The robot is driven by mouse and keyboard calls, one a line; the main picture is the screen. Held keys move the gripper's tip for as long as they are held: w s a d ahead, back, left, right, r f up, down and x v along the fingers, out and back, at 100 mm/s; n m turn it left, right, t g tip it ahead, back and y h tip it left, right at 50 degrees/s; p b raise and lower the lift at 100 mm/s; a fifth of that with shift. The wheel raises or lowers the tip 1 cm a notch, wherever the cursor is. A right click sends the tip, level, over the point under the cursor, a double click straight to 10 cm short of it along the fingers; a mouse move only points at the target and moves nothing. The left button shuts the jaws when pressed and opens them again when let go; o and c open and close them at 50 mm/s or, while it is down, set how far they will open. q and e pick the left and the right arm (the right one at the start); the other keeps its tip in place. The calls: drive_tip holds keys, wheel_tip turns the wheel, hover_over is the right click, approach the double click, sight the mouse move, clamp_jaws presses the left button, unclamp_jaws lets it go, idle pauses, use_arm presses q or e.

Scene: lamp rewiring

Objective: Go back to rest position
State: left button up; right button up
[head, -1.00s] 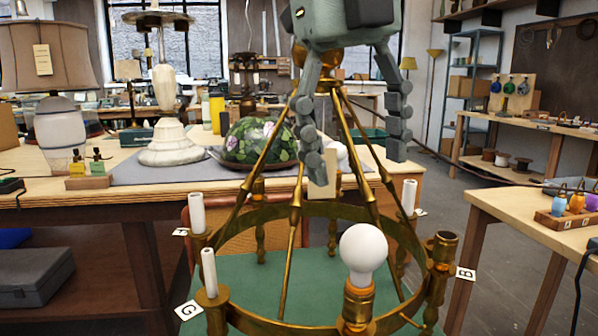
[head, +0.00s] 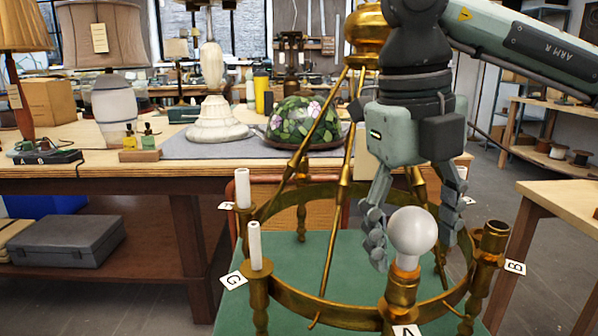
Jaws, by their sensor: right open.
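My right gripper (head: 413,238) points down inside the brass chandelier ring (head: 330,308). Its jaws are open, with one finger on each side of the white bulb (head: 412,226) in the picture. It appears to be behind the bulb; I cannot tell whether it touches it. The bulb stands upright in a brass socket (head: 401,286) at the front of the ring, above a tag marked A. My left gripper is out of view.
White candle sleeves (head: 254,245) stand at the ring's left, and an empty brass cup (head: 494,240) is at its right. Slanting brass rods (head: 344,160) rise close beside my gripper. Behind are a workbench (head: 90,172) with lamps and a floral glass shade (head: 303,122). Grey floor shows at right.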

drive_tip(key=n, duration=0.3)
drive_tip(key=shift+r+t, duration=0.25)
drive_tip(key=shift+t, duration=0.05)
